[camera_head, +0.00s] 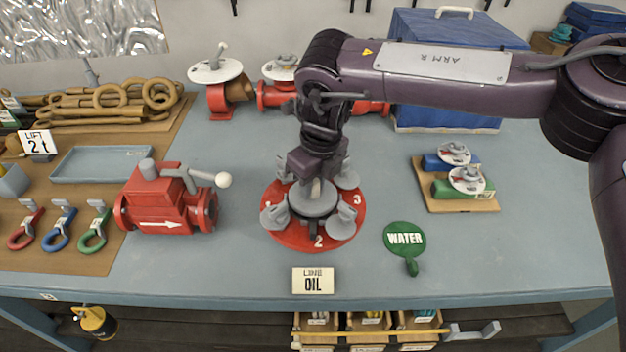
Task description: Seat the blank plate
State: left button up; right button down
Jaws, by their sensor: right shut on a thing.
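A grey round plate with a short upright stem (313,203), which I take to be the blank plate, is at the middle of a red round base (320,242). Several grey clamp-like pieces (274,216) stand around it, and the base carries the numbers 2 and 3. My right gripper (316,184) points down over the plate and is shut on its stem. The plate looks level. I cannot tell whether it touches the base or hangs just above it. The gripper hides part of the base's far side. My left gripper is not in view.
A red valve (166,200) stands left. Red pipe fittings (272,96) and a blue case (450,60) are behind. A board with small valves (456,204) lies right.

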aim_at(317, 184)
jog(key=shift+f+b, duration=0.35)
jog(key=shift+f, duration=0.3)
jog(key=c, duration=1.1)
grip_release()
jog(key=r, duration=0.2)
jog(key=r+b, duration=0.1)
jog(key=r, duration=0.2)
jog(key=s+r+b, duration=0.1)
jog(key=r, duration=0.1)
jog(key=shift+d+r, duration=0.4)
